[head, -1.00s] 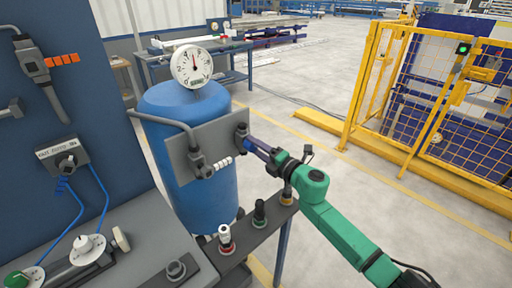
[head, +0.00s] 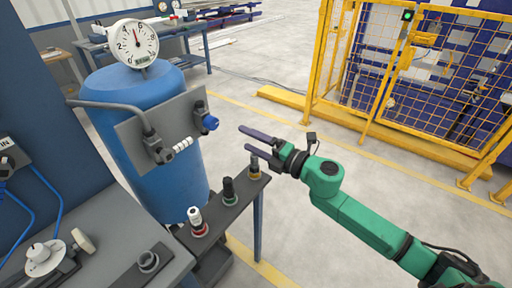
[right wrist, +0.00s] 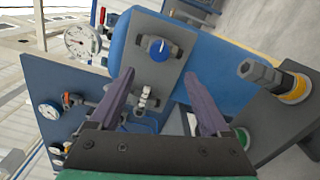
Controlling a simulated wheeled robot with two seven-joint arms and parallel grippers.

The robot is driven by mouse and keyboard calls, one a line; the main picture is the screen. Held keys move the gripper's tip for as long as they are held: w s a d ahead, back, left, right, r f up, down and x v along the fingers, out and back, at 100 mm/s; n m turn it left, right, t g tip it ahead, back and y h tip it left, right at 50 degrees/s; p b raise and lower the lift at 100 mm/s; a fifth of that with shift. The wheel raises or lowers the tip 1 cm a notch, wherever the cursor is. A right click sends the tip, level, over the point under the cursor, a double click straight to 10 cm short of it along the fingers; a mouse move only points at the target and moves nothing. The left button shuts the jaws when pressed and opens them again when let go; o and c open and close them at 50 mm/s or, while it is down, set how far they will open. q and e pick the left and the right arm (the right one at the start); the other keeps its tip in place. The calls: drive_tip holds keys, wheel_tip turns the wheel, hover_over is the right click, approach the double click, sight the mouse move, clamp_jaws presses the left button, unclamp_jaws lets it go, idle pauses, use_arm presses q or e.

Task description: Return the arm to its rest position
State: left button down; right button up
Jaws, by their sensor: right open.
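My right arm is green and comes in from the lower right of the head view. Its gripper (head: 250,143) is open and empty, with its two dark fingers apart in free air to the right of a grey plate (head: 160,128). A blue knob (head: 210,122) sits on the plate's right side, a short gap left of the fingertips. In the right wrist view the open fingers (right wrist: 160,95) frame the plate, and the blue knob (right wrist: 158,48) shows ahead, above the gap between them. My left gripper is not in view.
A blue tank (head: 165,185) with a round gauge (head: 135,43) stands behind the plate. A narrow shelf (head: 220,215) with several fittings lies just below the gripper. A yellow fence (head: 365,75) stands back right. Open floor lies between.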

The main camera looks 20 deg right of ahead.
drive_tip(key=shift+v, duration=0.95)
drive_tip(key=w+d+f+m+h, duration=0.1)
drive_tip(key=d+f+m+h, duration=0.45)
drive_tip(key=f, duration=0.55)
drive_tip(key=w+d+f+m+h, duration=0.1)
drive_tip(key=d+f+m+h, duration=0.2)
drive_tip(key=d+f+m, duration=0.7)
drive_tip(key=s+d+f+m+g+h, duration=0.15)
drive_tip(key=s+f+g, duration=0.4)
drive_tip(key=f, duration=0.95)
drive_tip(key=s+f+m+g+h+p, duration=0.1)
drive_tip(key=s+f+m+g, duration=0.35)
drive_tip(key=s+f, duration=1.3)
drive_tip(key=s+a+f+m+g, duration=0.1)
drive_tip(key=s+a+f+m, duration=0.1)
drive_tip(key=s, duration=0.8)
drive_tip(key=s+a+f+m+g, duration=0.2)
drive_tip(key=s+a+f, duration=0.1)
drive_tip(key=s, duration=0.7)
drive_tip(key=shift+s+a+f+g, duration=0.25)
drive_tip(key=shift+a+f+g, duration=0.05)
drive_tip(key=shift+a, duration=0.35)
